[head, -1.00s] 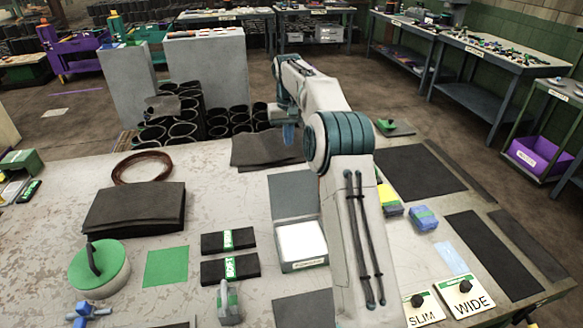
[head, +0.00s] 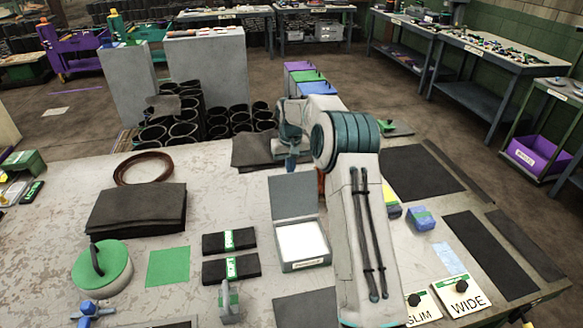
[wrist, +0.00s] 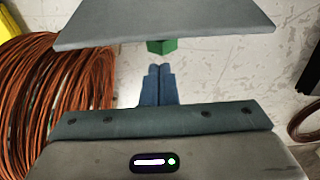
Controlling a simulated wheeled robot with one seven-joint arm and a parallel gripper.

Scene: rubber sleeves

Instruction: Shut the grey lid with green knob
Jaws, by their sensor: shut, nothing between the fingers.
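The grey lid (head: 293,193) stands open at the back edge of a shallow grey box (head: 305,266) with a white inside, on the worktable. Its green knob (wrist: 162,46) shows in the wrist view below the lid's edge (wrist: 165,22); in the head view the knob is hidden behind the lid. My gripper (head: 291,166) is shut and empty, just behind the raised lid. In the wrist view its blue fingers (wrist: 158,70) point at the knob, with a small gap apparent in the picture; I cannot tell the exact distance.
A copper coil (wrist: 65,85) lies left in the wrist view. Dark sheets (head: 265,152) lie near my gripper. Black sleeve packs (head: 229,240) lie left of the box, and a blue block (head: 422,218) sits right of my arm. Bare table surrounds the green square (head: 167,267).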

